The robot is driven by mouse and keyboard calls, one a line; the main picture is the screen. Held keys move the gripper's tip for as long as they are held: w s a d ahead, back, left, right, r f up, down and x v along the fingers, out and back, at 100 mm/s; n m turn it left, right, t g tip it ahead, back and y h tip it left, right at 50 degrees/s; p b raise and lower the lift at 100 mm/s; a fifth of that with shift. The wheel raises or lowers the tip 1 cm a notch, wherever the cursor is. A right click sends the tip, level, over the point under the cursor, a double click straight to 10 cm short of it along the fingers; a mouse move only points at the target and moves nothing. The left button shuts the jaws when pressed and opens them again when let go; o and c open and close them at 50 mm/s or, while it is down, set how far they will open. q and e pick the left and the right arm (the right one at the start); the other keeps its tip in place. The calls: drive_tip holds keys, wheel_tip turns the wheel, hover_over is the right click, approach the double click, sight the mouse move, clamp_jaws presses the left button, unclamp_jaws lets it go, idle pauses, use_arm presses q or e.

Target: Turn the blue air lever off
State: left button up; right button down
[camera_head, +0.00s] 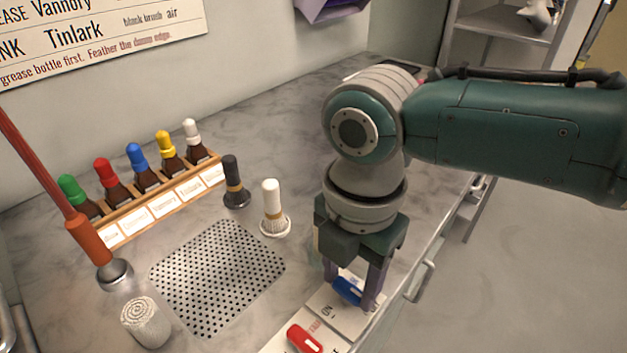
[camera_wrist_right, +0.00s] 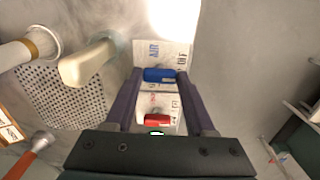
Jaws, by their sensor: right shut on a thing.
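The blue air lever (camera_head: 347,290) sits on a white labelled plate (camera_head: 322,301) at the front edge of the counter. My right gripper (camera_head: 358,290) reaches down from above, with its fingers on either side of the blue lever. In the right wrist view the blue lever (camera_wrist_right: 160,75) lies crosswise between the fingertips of the right gripper (camera_wrist_right: 158,82), which is shut on it. The plate there reads "AIR" on its left side; the lettering on its right is too small to read surely. My left gripper is not in view.
A red lever (camera_head: 304,339) is on the plate beside the blue one. A perforated mat (camera_head: 218,277), a white brush (camera_head: 272,208), a black brush (camera_head: 234,182), a rolled cloth (camera_head: 146,322) and a rack of dropper bottles (camera_head: 150,207) stand left of my right arm.

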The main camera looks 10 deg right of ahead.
sight(348, 287)
drive_tip(key=shift+a+r+n, duration=0.1)
drive_tip(key=shift+n, duration=0.2)
drive_tip(key=shift+c, duration=1.2)
unclamp_jaws()
wheel_tip(348, 287, up, 10)
drive_tip(key=p, duration=0.1)
drive_tip(key=shift+p, duration=0.35)
